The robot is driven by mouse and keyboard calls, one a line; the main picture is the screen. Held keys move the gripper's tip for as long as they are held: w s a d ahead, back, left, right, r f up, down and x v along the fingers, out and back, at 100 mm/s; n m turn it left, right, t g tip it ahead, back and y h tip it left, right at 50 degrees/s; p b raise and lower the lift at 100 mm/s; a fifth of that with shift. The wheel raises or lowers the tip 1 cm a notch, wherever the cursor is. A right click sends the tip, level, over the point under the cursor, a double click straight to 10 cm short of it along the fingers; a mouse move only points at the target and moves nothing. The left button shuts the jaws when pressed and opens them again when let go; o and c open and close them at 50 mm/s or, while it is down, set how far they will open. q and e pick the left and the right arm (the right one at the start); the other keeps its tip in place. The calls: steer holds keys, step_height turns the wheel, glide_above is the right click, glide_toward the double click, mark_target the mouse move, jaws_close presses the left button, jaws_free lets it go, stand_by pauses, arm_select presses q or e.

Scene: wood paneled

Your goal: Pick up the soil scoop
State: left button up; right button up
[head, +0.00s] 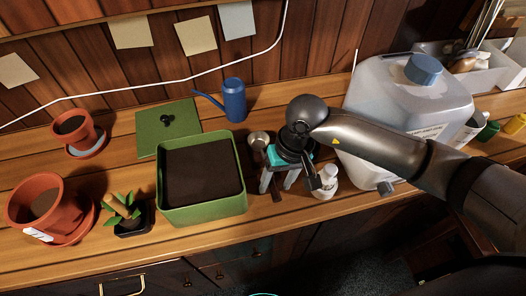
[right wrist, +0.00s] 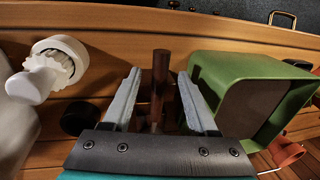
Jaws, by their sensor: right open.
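The soil scoop lies on the wooden workbench between the green soil tray and a small white bottle. Its metal end (head: 258,140) shows behind my right gripper in the head view, and its brown handle (right wrist: 158,75) points toward the bench's front edge. My right gripper (head: 278,183) is open and points down over the scoop. In the right wrist view the fingers (right wrist: 160,82) stand on either side of the handle, with gaps on both sides. The gripper's body hides the scoop's middle. My left gripper is not in view.
The green soil tray (head: 160,193) stands close left of the gripper. The white bottle (head: 326,184) and a large clear jug (head: 410,100) stand close on the right. A blue watering can (head: 234,100) is behind. Pots (head: 40,205) and a small plant (head: 123,213) are left.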

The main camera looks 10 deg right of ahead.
steer(key=shift+a+f, duration=0.1)
steer(key=shift+f, duration=0.55)
jaws_close()
